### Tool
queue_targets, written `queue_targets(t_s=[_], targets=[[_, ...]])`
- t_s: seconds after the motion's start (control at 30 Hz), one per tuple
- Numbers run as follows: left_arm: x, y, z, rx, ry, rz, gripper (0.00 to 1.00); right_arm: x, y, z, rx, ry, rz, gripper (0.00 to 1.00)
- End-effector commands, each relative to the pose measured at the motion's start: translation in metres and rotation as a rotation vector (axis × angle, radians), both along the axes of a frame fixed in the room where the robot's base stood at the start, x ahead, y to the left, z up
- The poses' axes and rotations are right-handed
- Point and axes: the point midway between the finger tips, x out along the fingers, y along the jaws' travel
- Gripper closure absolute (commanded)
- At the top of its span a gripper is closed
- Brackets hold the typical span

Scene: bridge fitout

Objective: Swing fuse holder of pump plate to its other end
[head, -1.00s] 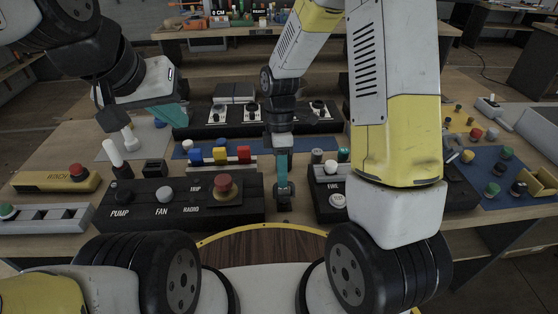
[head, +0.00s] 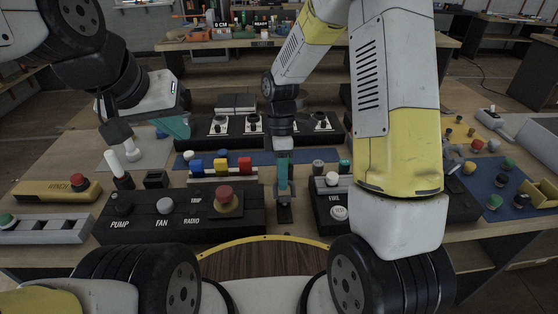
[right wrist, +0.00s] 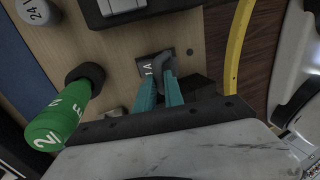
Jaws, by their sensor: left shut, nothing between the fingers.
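The long black panel (head: 180,212) at left centre carries the labels PUMP, FAN and RADIO, with knobs and a red button. My right gripper (head: 283,193) points down at a small black plate (head: 284,213) between this panel and the FUEL panel. In the right wrist view the same plate (right wrist: 150,68) has a white marking, partly hidden. A grey curved piece (right wrist: 163,62) stands on it at my teal fingertips (right wrist: 161,84); whether they grip it is unclear. I cannot make out which part is the fuse holder. My left gripper (head: 178,127) is shut and empty, above the table at left.
The FUEL panel (head: 328,215) is close on the right of my right gripper. Coloured blocks (head: 221,166) stand behind the PUMP panel. In the right wrist view a green bottle-like knob (right wrist: 64,120) stands near the fingers. A curved yellow-edged wooden surface (head: 265,257) is in front.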

Motion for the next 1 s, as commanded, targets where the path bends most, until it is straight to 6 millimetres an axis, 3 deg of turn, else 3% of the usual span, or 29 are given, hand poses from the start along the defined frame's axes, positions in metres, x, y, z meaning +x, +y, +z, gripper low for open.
queue_targets(t_s=[0.03, 0.1, 0.47, 0.8, 1.0], targets=[[0.000, 0.000, 0.000, 0.000, 0.000, 0.000, 1.00, 0.000, 0.001, -0.002, 0.001, 0.000, 0.001, 0.79], [0.000, 0.000, 0.000, 0.000, 0.000, 0.000, 1.00, 0.000, 0.001, -0.002, 0.001, 0.000, 0.001, 0.66], [0.000, 0.000, 0.000, 0.000, 0.000, 0.000, 1.00, 0.001, 0.001, 0.003, 0.001, -0.001, 0.000, 0.66], [0.000, 0.000, 0.000, 0.000, 0.000, 0.000, 1.00, 0.018, 0.001, 0.053, 0.002, -0.002, -0.001, 0.66], [0.000, 0.000, 0.000, 0.000, 0.000, 0.000, 1.00, 0.024, 0.001, 0.071, 0.001, 0.000, 0.001, 0.66]])
